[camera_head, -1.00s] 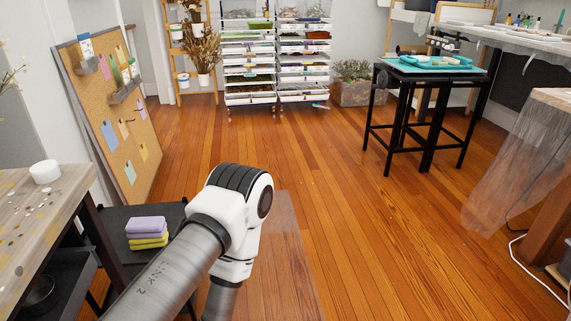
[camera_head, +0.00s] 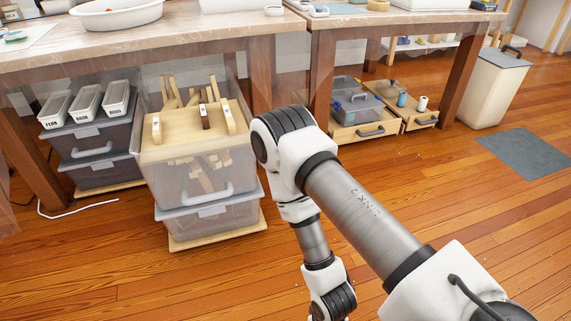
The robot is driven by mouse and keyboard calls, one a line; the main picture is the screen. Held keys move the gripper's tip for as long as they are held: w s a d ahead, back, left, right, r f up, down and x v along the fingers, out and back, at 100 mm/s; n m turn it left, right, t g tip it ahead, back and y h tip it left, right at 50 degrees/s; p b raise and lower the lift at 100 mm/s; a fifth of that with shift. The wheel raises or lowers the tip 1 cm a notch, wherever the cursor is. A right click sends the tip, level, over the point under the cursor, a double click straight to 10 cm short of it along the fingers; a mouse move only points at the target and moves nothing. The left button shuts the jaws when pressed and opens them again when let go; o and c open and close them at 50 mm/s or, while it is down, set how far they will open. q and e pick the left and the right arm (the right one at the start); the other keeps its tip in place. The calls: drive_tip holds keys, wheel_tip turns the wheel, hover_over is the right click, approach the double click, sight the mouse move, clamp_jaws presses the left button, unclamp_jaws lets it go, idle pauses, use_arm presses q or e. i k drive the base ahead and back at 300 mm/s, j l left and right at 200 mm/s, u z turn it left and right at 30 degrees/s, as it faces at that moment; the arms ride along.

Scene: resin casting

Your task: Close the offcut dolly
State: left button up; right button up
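The offcut dolly appears to be the stack of two clear bins (camera_head: 165,180) on a pale wooden base (camera_head: 222,236). Wood pieces show inside the upper bin, and a pale wooden panel (camera_head: 180,133) with upright handle-like pieces lies across its top. Sticks rise behind the panel. The stack stands out in front of the left workbench, with its back partly under the bench. A grey handle (camera_head: 208,192) is on the upper bin's front. Neither gripper is in view.
Dark bins (camera_head: 95,140) with label-bearing boxes on top stand left of the stack, near a white cable (camera_head: 85,209). Wooden trays (camera_head: 361,132) sit under the right bench (camera_head: 400,18). A lidded bin (camera_head: 490,90) and grey mat (camera_head: 527,153) are farther right. The front floor is clear.

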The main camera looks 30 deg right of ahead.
sight(208, 187)
drive_tip(key=z, duration=0.5)
drive_tip(key=i+l, duration=0.2)
drive_tip(key=i, duration=0.35)
drive_tip(key=i+l, duration=0.2)
drive_tip(key=i, duration=0.35)
